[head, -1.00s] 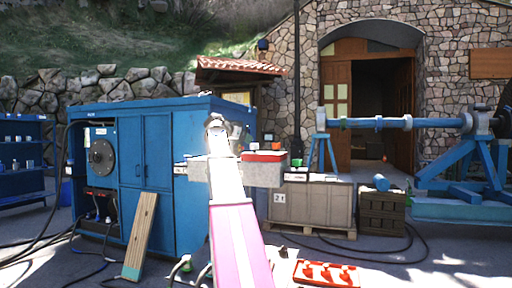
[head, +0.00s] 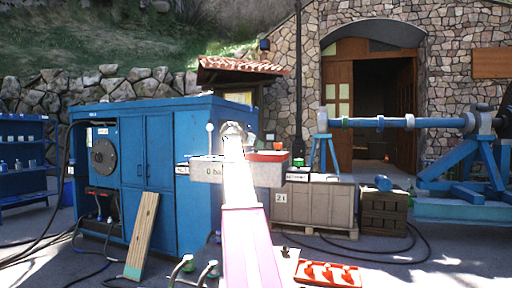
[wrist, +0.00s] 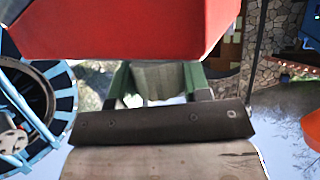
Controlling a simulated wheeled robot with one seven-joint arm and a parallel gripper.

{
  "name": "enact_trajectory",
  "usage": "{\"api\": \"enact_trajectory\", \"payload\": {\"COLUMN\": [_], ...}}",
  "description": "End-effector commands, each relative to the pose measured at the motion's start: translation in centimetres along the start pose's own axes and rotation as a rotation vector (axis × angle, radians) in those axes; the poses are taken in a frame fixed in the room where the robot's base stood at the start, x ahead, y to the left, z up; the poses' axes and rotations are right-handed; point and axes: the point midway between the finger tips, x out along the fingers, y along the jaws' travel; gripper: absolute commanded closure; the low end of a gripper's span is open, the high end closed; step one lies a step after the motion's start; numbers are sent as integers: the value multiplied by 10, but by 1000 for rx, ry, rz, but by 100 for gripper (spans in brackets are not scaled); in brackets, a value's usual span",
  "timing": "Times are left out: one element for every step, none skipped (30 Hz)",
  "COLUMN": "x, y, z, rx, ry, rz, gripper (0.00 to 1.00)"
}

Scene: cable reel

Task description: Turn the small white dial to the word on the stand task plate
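A pale grey stand box (head: 207,171) with partly readable lettering on its front stands behind my arm. A white ball on a thin stem (head: 210,128) rises at its left; I cannot tell whether this is the dial. A red block (head: 270,157) lies along the box's right top. My gripper (head: 233,132) is at the far end of my pink and white arm, over the box, mostly hidden by the arm. In the wrist view a large red block (wrist: 120,28) fills the top, and two green uprights flank a grey gap below it. No dial is clearly seen, and the finger opening is unclear.
A blue cabinet (head: 150,165) stands behind at the left with a wooden plank (head: 142,235) leaning on it. A crate (head: 305,205) is at the right of the stand. A tray with red pieces (head: 327,272) and metal hooks (head: 182,265) are low in front. Cables lie on the ground.

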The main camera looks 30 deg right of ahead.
Motion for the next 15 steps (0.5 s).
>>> {"api": "enact_trajectory", "payload": {"x": [0,0,0,0,0,0,0,0,0,0,0,0,0,0,0], "y": [0,0,0,0,0,0,0,0,1,1,1,1,2,2,2], "z": [0,0,0,0,0,0,0,0,0,0,0,1,1,1,1], "rx": [0,0,0,0,0,-1,-1,-2,-5,-7,-9,-12,-17,-22,-28], "ry": [0,0,0,0,0,0,0,0,0,0,0,0,0,0,0], "rz": [1,1,1,1,0,0,-2,-4,-9,-13,-20,-32,-42,-52,-71], "gripper": [76,80,79,79,79,79,79,79,79,79,79,79,79,79,79]}}
